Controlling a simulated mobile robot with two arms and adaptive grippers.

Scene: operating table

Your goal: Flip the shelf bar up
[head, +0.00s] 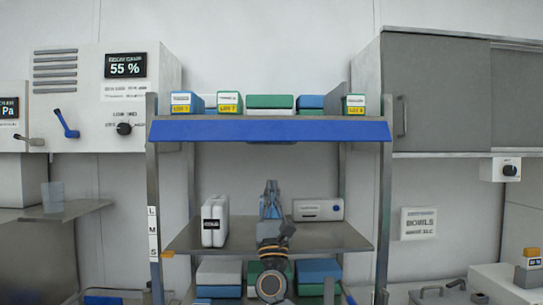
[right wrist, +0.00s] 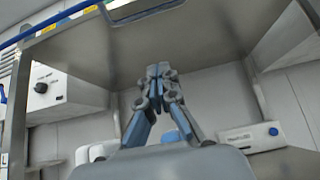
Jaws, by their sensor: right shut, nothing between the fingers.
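The shelf bar is the long blue bar (head: 270,131) along the front edge of the top shelf in the head view. Its face looks slanted, and it spans between the two front posts. Part of a blue edge (right wrist: 62,22) also shows at the upper left of the right wrist view. My right gripper (head: 270,186) is shut and empty, pointing up below the bar, above the middle shelf and apart from the bar. In the right wrist view its closed fingers (right wrist: 157,72) point up toward the top shelf's underside. My left gripper is not in view.
Blue and green boxes (head: 270,101) stand on the top shelf behind the bar. Metal posts (head: 384,200) flank the rack.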

